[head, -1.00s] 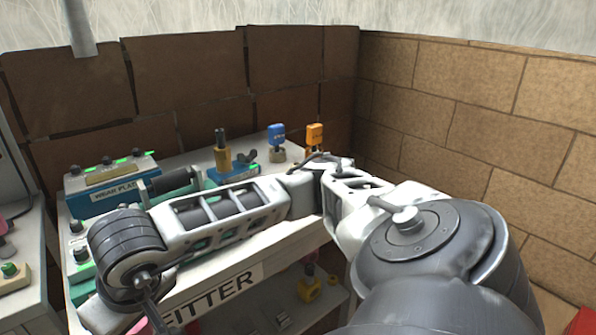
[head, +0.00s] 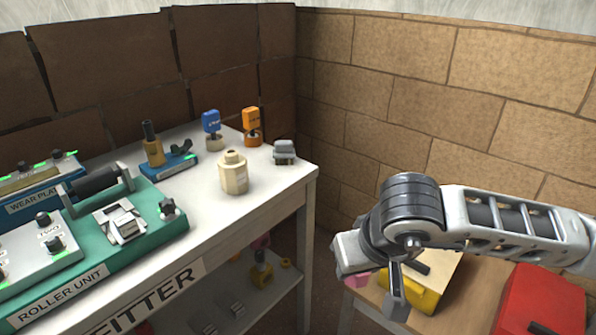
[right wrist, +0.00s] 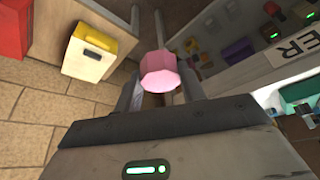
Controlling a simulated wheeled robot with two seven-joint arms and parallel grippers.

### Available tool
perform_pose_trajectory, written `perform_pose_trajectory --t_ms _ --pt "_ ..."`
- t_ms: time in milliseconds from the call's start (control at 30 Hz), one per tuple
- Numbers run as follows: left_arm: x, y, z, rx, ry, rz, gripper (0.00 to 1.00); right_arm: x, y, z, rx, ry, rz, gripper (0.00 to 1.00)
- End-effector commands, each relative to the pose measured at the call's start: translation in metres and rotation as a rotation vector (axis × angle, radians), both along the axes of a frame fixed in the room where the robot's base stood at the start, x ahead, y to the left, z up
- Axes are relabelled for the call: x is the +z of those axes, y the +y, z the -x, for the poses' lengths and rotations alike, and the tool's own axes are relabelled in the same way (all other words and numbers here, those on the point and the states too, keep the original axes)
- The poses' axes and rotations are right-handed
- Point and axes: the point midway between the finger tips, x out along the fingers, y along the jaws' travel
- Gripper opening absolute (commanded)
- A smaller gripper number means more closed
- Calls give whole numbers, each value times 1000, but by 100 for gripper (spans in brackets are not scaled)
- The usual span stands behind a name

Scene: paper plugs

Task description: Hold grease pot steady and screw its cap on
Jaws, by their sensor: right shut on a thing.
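The cream faceted grease pot (head: 233,176) stands upright on the white bench, its narrow neck uncovered in the head view. In the right wrist view my right gripper (right wrist: 160,92) is shut on a pink faceted piece (right wrist: 158,68), which looks like the cap. It is held away from the pot, out over the floor between the bench and a low table. In the head view my right arm comes in from the right and mostly hides that gripper. A pink patch (head: 357,281) shows below the arm. My left gripper is not in view.
A grey block (head: 285,152) sits by the bench's right corner. Blue (head: 212,125) and orange (head: 252,122) tagged plugs stand behind the pot. The green roller unit (head: 120,235) fills the bench's left. A yellow box (head: 425,285) and red box (head: 540,300) are at lower right.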

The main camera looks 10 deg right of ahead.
Motion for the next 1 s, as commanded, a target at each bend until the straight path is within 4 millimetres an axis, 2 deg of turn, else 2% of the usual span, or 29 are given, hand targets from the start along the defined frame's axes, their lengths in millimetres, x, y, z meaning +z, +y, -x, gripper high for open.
perform_pose_trajectory --t_ms 333,367,500,567,667,767,1000 --pt "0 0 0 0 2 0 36 0 -1 0 -4 0 1 18" --pt "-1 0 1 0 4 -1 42 0 -2 0 -4 0 0 18" --pt "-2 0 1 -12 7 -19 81 0 0 -3 -55 -1 -1 18" --pt "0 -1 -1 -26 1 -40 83 0 3 -9 -126 -1 0 18" --pt "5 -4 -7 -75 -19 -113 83 1 10 -23 -333 -5 1 18" --pt "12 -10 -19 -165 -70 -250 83 4 20 -42 -632 -6 3 18" --pt "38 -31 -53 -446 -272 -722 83 19 48 -84 -1486 -9 4 18"
